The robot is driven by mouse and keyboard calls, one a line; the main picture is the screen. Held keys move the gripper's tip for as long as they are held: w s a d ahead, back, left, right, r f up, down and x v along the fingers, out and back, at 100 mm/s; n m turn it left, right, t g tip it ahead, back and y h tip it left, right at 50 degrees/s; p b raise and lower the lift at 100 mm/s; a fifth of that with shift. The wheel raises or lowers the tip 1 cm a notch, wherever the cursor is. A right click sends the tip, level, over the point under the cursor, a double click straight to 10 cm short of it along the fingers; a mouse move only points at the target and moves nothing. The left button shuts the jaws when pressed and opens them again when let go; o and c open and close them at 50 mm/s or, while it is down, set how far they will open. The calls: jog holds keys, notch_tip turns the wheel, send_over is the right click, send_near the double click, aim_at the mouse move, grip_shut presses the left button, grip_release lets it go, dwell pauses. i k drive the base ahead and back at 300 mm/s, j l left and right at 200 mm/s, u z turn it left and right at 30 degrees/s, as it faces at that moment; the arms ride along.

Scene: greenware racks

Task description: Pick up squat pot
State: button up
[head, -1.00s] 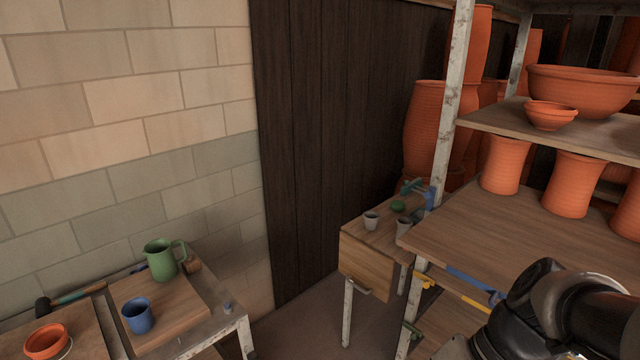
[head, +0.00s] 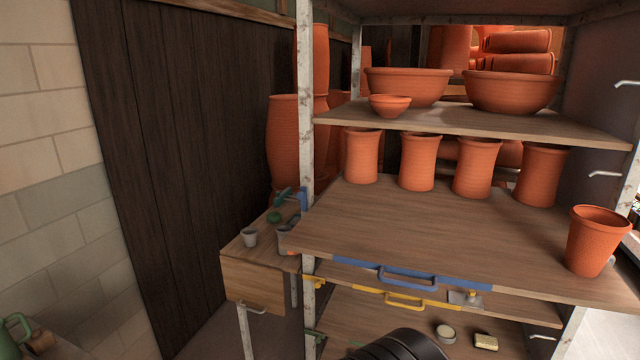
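No pot in the head view clearly stands out as the squat pot. A wide-rimmed terracotta pot (head: 596,241) stands upright alone at the front right of the middle shelf (head: 420,235). Taller terracotta pots (head: 361,157) stand in a row at the back of that shelf. A small terracotta bowl (head: 390,105) and two large bowls (head: 512,92) sit on the shelf above. My gripper is not in view; only a dark part of my arm shows at the bottom edge.
Metal posts (head: 306,100) frame the rack. Below are blue and yellow handles (head: 406,301), a sponge (head: 486,342) and a small round jar (head: 446,333). A side table (head: 250,283) with grey cups stands at left. The middle shelf's front centre is clear.

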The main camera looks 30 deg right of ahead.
aim_at(249, 234)
jog(key=z, duration=1.6)
jog(key=u, duration=1.3)
jog(key=i+u, duration=0.15)
jog(key=i, duration=0.5)
jog(key=i+u, duration=0.15)
jog(key=i, duration=0.45)
jog(key=i+l+u, duration=0.15)
jog(key=i, duration=0.5)
